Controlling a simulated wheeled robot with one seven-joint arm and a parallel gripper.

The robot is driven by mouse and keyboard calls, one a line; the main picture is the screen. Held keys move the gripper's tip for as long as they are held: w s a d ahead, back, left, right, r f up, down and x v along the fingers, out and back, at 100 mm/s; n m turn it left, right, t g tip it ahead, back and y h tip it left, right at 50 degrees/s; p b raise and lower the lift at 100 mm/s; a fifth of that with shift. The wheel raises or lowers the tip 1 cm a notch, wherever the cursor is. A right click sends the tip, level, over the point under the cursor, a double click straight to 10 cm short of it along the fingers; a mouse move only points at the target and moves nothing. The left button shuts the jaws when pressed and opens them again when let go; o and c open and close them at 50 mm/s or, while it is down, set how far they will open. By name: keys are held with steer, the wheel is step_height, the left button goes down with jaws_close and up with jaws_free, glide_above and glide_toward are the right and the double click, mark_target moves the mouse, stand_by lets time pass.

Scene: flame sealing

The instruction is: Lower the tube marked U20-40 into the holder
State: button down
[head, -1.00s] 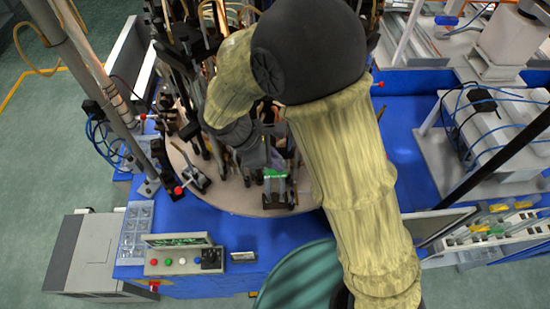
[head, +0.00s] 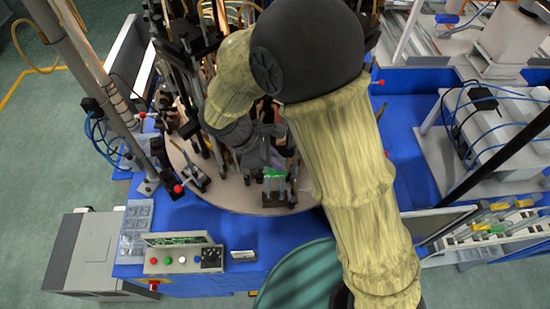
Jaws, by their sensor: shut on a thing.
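My gripper (head: 268,166) is a dark grey shape in the middle of the head view, pointing down over the front of the round turntable (head: 232,196). Its fingers are small and partly hidden by my sleeved arm. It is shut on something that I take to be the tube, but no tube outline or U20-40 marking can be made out. A small bright green patch shows at the fingers. A dark holder (head: 279,194) with upright posts stands on the turntable right below the fingers. Whether the tube touches the holder cannot be told.
Dark burner stands and hoses crowd the turntable behind and left of my gripper. A clamp with a red knob (head: 178,189) stands at the turntable's left edge. A button panel (head: 184,260) and a clear compartment tray (head: 136,226) sit on the blue table (head: 238,231) in front.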

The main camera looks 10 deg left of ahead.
steer(key=shift+f+b, duration=0.65)
steer(key=shift+f, duration=0.4)
steer(key=c, duration=1.3)
jaws_free()
steer(key=shift+r, duration=0.1)
steer(key=shift+r+p, duration=2.05)
steer(key=shift+r, duration=0.15)
steer(key=b+v, duration=0.4)
steer(key=v, duration=1.3)
